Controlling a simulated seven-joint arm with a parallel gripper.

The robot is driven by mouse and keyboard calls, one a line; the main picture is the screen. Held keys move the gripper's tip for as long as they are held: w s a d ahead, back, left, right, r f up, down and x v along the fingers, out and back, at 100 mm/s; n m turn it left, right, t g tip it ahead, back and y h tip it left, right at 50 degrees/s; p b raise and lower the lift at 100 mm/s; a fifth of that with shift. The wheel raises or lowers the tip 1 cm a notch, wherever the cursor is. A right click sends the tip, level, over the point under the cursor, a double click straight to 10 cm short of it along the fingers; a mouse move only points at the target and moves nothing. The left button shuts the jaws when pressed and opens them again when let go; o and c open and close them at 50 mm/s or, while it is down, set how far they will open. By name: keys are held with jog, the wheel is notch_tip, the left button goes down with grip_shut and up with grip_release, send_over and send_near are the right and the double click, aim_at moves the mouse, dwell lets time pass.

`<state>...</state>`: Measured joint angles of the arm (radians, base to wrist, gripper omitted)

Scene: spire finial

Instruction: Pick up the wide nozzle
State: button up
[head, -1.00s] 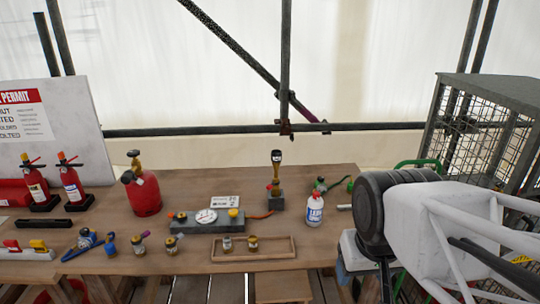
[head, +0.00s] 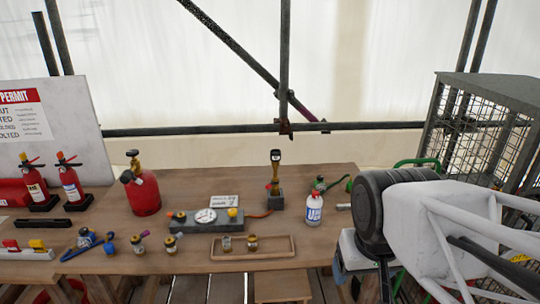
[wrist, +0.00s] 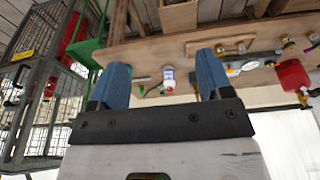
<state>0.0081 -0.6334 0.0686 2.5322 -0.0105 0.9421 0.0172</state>
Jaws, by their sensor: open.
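Several small brass nozzles stand at the front of the wooden bench (head: 330,190). One nozzle (head: 227,243) and a second nozzle (head: 252,243) are upright in a shallow wooden tray (head: 279,250). Two more, a left nozzle (head: 138,246) and a right nozzle (head: 170,245), stand on the bench left of the tray. I cannot tell which is the wide nozzle. My gripper (wrist: 162,62) shows in the wrist view with its two blue fingers wide apart and nothing between them. It is away from the nozzles; in the head view the fingers are not visible.
A red cylinder (head: 142,195), a grey block with a gauge (head: 195,222), a brass torch-like fitting on a stand (head: 275,185) and a white bottle (head: 314,211) stand behind or beside the tray. A wire cage (head: 490,130) is at right. Bare bench lies between the tray and bottle.

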jog(key=w+a+r+n, duration=0.1)
jog(key=w+r+n, duration=0.35)
jog(key=w, duration=0.95)
jog(key=n+g+y, duration=0.2)
jog(key=n+g, duration=0.1)
jog(key=n, duration=1.1)
send_over(275, 151)
jog(key=shift+m, duration=0.25)
jog(key=f, duration=0.5)
jog(key=shift+s+d, duration=0.35)
jog(key=shift+d, duration=0.05)
jog(key=shift+w+a+f, duration=0.1)
jog(key=shift+w+f, duration=0.2)
jog(key=shift+w, duration=0.15)
jog(key=shift+a+f, duration=0.1)
jog(key=shift+f, duration=1.15)
